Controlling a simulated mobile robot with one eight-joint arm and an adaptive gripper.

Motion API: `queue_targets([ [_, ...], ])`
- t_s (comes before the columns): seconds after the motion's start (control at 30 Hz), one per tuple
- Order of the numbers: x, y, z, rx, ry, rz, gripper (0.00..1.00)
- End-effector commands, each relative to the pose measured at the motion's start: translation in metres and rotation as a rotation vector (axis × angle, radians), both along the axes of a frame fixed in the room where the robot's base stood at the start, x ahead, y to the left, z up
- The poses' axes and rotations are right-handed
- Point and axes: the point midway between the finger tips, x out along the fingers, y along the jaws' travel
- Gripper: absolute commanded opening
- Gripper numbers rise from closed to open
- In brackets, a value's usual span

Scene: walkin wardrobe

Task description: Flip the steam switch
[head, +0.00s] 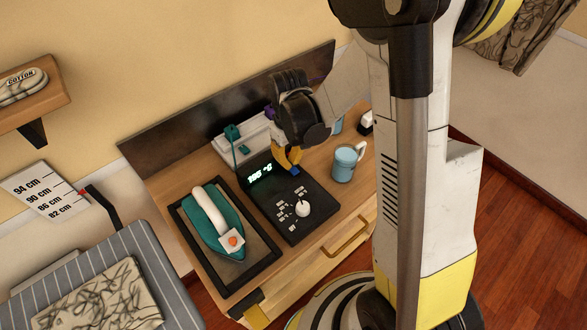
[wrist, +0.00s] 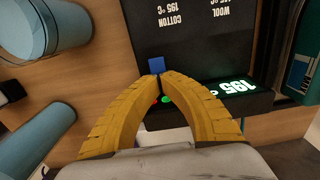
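A black control panel (head: 290,205) lies on the wooden cabinet top, with a lit 195 °C display (head: 260,174) and a white knob (head: 302,208). A small blue block, which looks like the switch (head: 296,169), is at the panel's rear edge. It also shows in the wrist view (wrist: 156,65). My gripper (head: 290,160) hangs over the rear of the panel. In the wrist view its yellow fingertips (wrist: 158,77) are together, right beside the blue block; whether they touch it I cannot tell. A green light (wrist: 166,99) shows between the fingers.
A teal iron (head: 214,225) rests on a dark tray (head: 268,274) left of the panel. A blue mug (head: 345,163) stands to the right. A white unit with teal and purple parts (head: 236,139) is behind. A striped ironing board (head: 155,255) is at lower left.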

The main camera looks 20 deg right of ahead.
Motion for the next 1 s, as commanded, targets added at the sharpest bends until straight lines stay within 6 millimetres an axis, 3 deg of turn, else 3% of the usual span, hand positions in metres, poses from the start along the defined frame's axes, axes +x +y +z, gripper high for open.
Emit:
queue_targets([
  [0.63, 0.0, 0.0, -0.007, 0.0, 0.001, 0.0, 0.0],
  [1.0, 0.0, 0.0, 0.021, 0.0, 0.0, 0.0, 0.0],
])
